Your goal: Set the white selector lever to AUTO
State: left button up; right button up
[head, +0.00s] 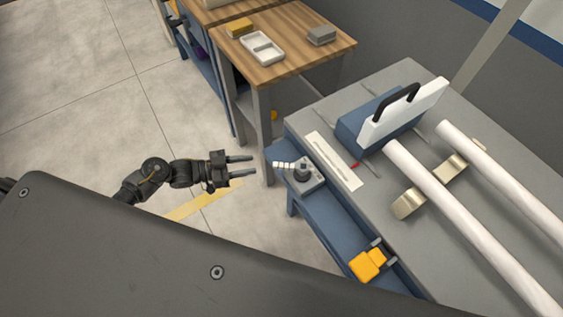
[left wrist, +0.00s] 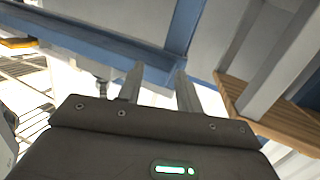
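The white selector lever (head: 283,165) sticks out to the left from a dark round knob (head: 302,172) on a small grey plate at the left edge of the grey bench. Its labels are too small to read. My left gripper (head: 255,166) is to the left of the lever, with a gap between them, pointing towards it. Its two fingers are apart with nothing between them. The left wrist view shows the same open fingers (left wrist: 157,78); the lever cannot be made out there. My right gripper is not in view.
The grey bench (head: 400,250) holds two white pipes (head: 465,220), metal blocks (head: 408,204) and a blue box with a white panel (head: 405,110). A yellow object (head: 367,265) sits on the blue front ledge. A wooden table (head: 290,50) stands behind. Floor left is clear.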

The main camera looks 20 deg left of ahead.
aim_at(282, 164)
pick_arm(q)
jog(key=s+d+r+m+g+h, duration=0.2)
jog(key=s+r+m+g+h, duration=0.25)
jog(key=r, duration=0.75)
jog(key=shift+m+g+y, duration=0.25)
jog(key=shift+g+y, duration=0.1)
jog(key=d, duration=0.3)
jog(key=w+d+p, duration=0.1)
jog(key=d, duration=0.3)
jog(key=w+d+p, duration=0.1)
jog(key=d, duration=0.2)
jog(key=shift+d+f, duration=0.2)
jog(key=shift+f, duration=0.05)
jog(key=shift+d, duration=0.15)
grip_shut()
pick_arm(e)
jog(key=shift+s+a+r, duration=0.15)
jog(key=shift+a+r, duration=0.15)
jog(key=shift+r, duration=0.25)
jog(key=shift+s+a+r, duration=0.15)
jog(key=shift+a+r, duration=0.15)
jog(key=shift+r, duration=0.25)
